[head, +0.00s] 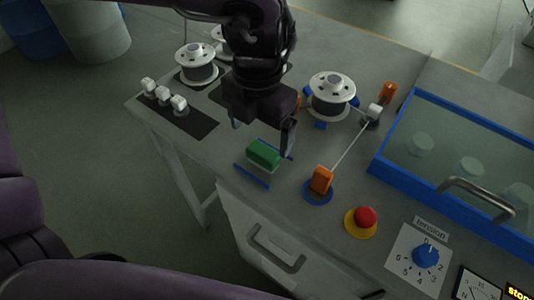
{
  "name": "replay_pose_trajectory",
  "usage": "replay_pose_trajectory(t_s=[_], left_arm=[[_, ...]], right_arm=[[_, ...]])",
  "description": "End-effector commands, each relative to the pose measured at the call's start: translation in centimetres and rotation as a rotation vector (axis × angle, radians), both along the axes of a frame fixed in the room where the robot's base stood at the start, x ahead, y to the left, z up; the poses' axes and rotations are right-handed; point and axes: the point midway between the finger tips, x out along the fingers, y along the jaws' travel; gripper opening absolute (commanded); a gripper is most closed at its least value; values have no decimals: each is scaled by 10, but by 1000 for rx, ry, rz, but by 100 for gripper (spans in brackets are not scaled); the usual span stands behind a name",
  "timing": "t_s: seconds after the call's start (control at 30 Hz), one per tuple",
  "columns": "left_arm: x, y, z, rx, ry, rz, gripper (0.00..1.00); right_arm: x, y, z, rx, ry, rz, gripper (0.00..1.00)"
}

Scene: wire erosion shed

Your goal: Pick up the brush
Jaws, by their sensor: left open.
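The brush, a green block (263,153) with a pale underside, lies on the grey bench between two short blue strips. My left gripper (262,129) hangs over the bench just behind the brush in the head view. Its two dark fingers are apart, with nothing seen between them. The brush appears just in front of the fingers and apart from them; the exact height of the fingers above it is hard to tell. My right gripper is not in view.
An orange block (321,180) on a blue disc and a red button (365,217) stand right of the brush. A wire spool (332,95) and a blue-framed tank (455,155) are farther right. White rollers (163,95) stand left. The bench's front edge is close.

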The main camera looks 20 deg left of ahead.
Motion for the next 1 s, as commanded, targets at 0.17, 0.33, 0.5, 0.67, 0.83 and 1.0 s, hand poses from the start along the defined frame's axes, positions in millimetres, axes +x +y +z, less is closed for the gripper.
replay_pose_trajectory(t_s=[0.17, 0.33, 0.5, 0.67, 0.83, 1.0], left_arm=[[0, 0, -17, 1, 0, 0, 89], [0, 0, -33, 2, 2, -1, 89], [2, 0, -52, 2, 3, -1, 89], [4, -1, -78, 2, 2, 0, 89], [4, -1, -89, 0, 0, 0, 89], [4, -1, -90, 0, 0, 0, 89]], right_arm=[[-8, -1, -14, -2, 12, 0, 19], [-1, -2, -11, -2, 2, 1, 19], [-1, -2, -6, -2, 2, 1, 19], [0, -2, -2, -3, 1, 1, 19], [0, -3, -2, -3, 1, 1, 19], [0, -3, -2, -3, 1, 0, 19]])
